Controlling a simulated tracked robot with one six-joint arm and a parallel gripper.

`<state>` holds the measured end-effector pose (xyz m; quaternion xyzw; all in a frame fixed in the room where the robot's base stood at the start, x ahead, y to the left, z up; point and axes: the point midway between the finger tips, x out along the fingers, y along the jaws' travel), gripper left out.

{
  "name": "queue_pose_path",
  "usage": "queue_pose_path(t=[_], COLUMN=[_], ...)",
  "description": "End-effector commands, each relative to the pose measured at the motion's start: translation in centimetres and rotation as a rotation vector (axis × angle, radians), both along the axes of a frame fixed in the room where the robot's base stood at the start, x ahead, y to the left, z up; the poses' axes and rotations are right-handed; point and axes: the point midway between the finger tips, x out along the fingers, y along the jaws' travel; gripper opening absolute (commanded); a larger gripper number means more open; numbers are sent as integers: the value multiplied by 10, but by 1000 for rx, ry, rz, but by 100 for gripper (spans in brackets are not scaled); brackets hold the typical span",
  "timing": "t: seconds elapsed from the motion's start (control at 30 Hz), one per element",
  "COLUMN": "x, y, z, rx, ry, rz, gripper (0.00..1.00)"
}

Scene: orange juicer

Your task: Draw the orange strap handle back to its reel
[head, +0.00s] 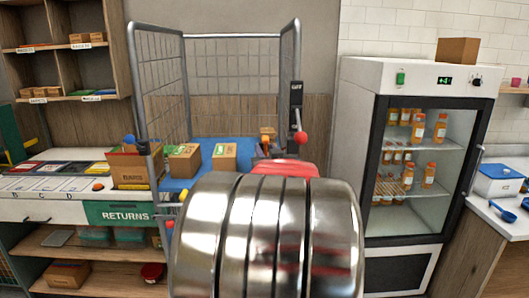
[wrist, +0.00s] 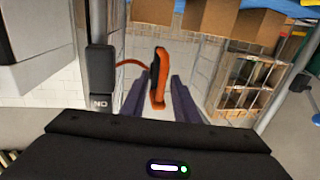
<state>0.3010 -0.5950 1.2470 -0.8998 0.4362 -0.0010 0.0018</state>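The orange strap handle (wrist: 158,78) is in the middle of the wrist view, between the two dark purple fingers of my gripper (wrist: 160,82). The fingers are apart, with a visible gap on the handle's right side; firm contact is not clear. An orange strap (wrist: 131,62) runs left from the handle toward a dark housing (wrist: 100,72) on a post, which looks like the reel. In the head view a dark box (head: 296,94) sits on the cage cart's right post. My metallic arm hides most of the gripper area there.
The wire cage cart (head: 158,85) has a blue deck (head: 206,147) with cardboard boxes (head: 184,160). A glass-front fridge (head: 415,150) stands close on the right. A returns counter (head: 45,208) is at left. A red knob (head: 300,138) is on the right post.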

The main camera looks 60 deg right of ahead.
Motion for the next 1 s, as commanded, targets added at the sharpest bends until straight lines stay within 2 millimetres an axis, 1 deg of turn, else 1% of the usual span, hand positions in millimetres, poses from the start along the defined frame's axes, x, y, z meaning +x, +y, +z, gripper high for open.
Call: queue_pose_path(t=[0.03,0.07,0.37,1.0], x=[0,0,0,0], y=[0,0,0,0], z=[0,0,0,0], rx=[0,0,0,-1], ry=[0,0,0,1], rz=[0,0,1,5], gripper=[24,22,0,0])
